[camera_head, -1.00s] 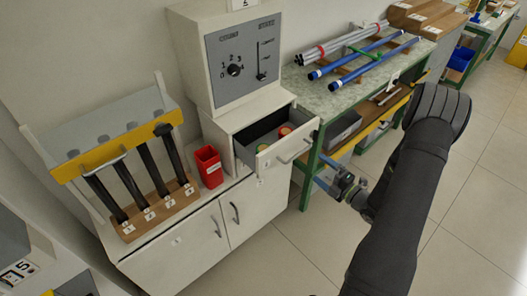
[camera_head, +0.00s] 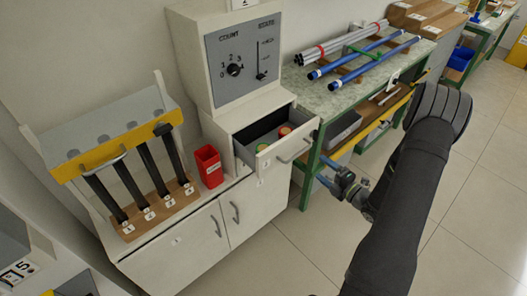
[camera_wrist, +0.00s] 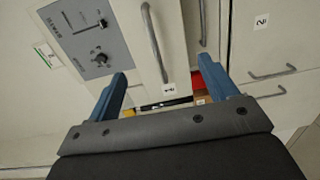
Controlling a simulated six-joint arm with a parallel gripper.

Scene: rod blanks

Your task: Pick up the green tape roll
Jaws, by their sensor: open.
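The green tape roll (camera_head: 262,147) lies inside the open drawer (camera_head: 301,147) of the white cabinet in the head view, and only its top shows. A red-orange roll (camera_head: 285,131) lies behind it to the right. My gripper (camera_head: 325,185) is outside the drawer, to the right of and below its front, near the green table leg. In the wrist view my gripper (camera_wrist: 165,74) has its two blue fingers wide apart with nothing held between them. The drawer handle (camera_wrist: 152,42) shows beyond the fingers there. The green roll is not visible in the wrist view.
A red bin (camera_head: 208,166) stands left of the drawer, beside a rack of black rods (camera_head: 128,186). A green-legged table (camera_head: 335,95) with blue and grey rods stands at the right. The control panel (camera_head: 245,60) rises behind the drawer. Floor in front is clear.

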